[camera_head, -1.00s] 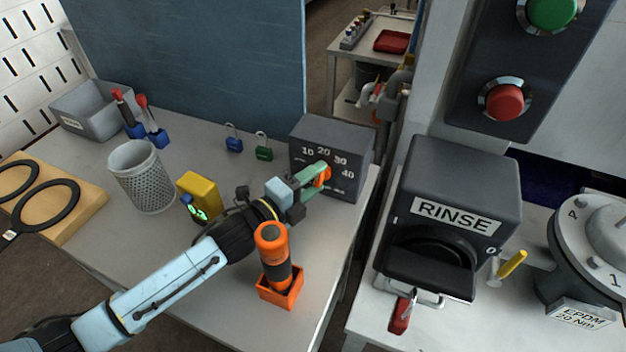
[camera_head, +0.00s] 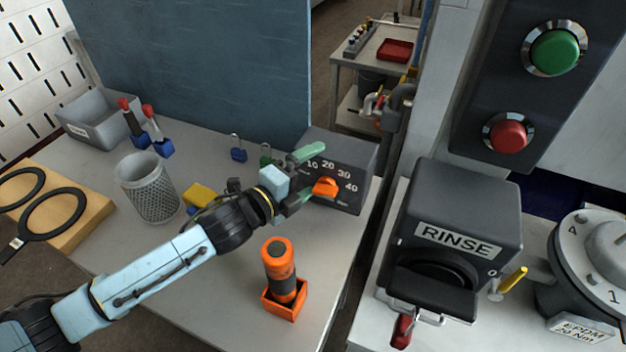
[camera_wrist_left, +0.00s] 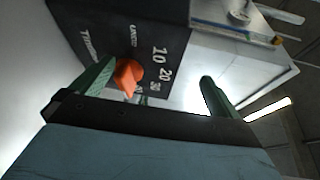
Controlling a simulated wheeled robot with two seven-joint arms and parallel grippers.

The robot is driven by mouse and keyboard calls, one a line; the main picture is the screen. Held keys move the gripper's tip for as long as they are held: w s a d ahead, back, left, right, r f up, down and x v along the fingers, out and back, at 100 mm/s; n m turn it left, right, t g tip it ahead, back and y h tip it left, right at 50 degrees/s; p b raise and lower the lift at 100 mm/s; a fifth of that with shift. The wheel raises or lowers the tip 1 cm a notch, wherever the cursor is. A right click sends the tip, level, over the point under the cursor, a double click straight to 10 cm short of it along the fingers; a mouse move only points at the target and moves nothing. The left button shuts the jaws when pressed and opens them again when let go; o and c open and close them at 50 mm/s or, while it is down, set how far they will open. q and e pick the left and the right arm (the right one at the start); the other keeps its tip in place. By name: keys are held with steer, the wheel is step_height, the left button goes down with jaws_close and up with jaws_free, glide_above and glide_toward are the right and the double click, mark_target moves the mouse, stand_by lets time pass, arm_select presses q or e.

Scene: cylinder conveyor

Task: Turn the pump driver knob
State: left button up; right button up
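The pump driver is a dark grey box (camera_head: 352,158) at the right back of the left table, with the numbers 10 to 40 on its face. Its orange knob (camera_head: 325,187) shows in front of the numbers, and also in the left wrist view (camera_wrist_left: 128,76). My left gripper (camera_head: 314,172) is open, its green fingers spread wide beside the knob. In the left wrist view my left gripper (camera_wrist_left: 150,85) has the knob close to one finger and far from the other; I cannot tell whether they touch. My right gripper is not in view.
An orange and black tool (camera_head: 280,268) stands in an orange holder in front of my arm. A mesh cup (camera_head: 148,190), a yellow block (camera_head: 200,194) and blue and green padlocks are nearby. The RINSE box (camera_head: 456,205) stands on the right bench.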

mark_target(317, 192)
arm_select(q)
step_height(317, 192, up, 6)
steer(key=d+h, duration=0.1)
steer(key=d, duration=0.1)
steer(key=shift+s+r+m, duration=0.25)
steer(key=shift+s+m, duration=0.05)
steer(key=shift+n+y, duration=0.4)
steer(key=shift+y, duration=0.2)
steer(key=f, duration=0.1)
steer(key=a+f, duration=0.1)
steer(key=f, duration=0.1)
steer(key=w+f, duration=0.1)
steer(key=f, duration=0.1)
steer(key=shift+a+f, duration=0.15)
steer(key=shift+a, duration=0.15)
steer(key=shift+s, duration=0.2)
steer(key=shift+c, duration=1)
steer(key=shift+s+a+r+p, duration=0.15)
steer(key=shift+s+r+p, duration=0.15)
steer(key=shift+p, duration=0.2)
steer(key=shift+c, duration=0.6)
steer(key=s+a+r+p, duration=0.2)
steer(key=s+p, duration=0.2)
steer(key=s, duration=0.3)
steer(key=shift+a, duration=0.4)
steer(key=shift+s+f, duration=0.1)
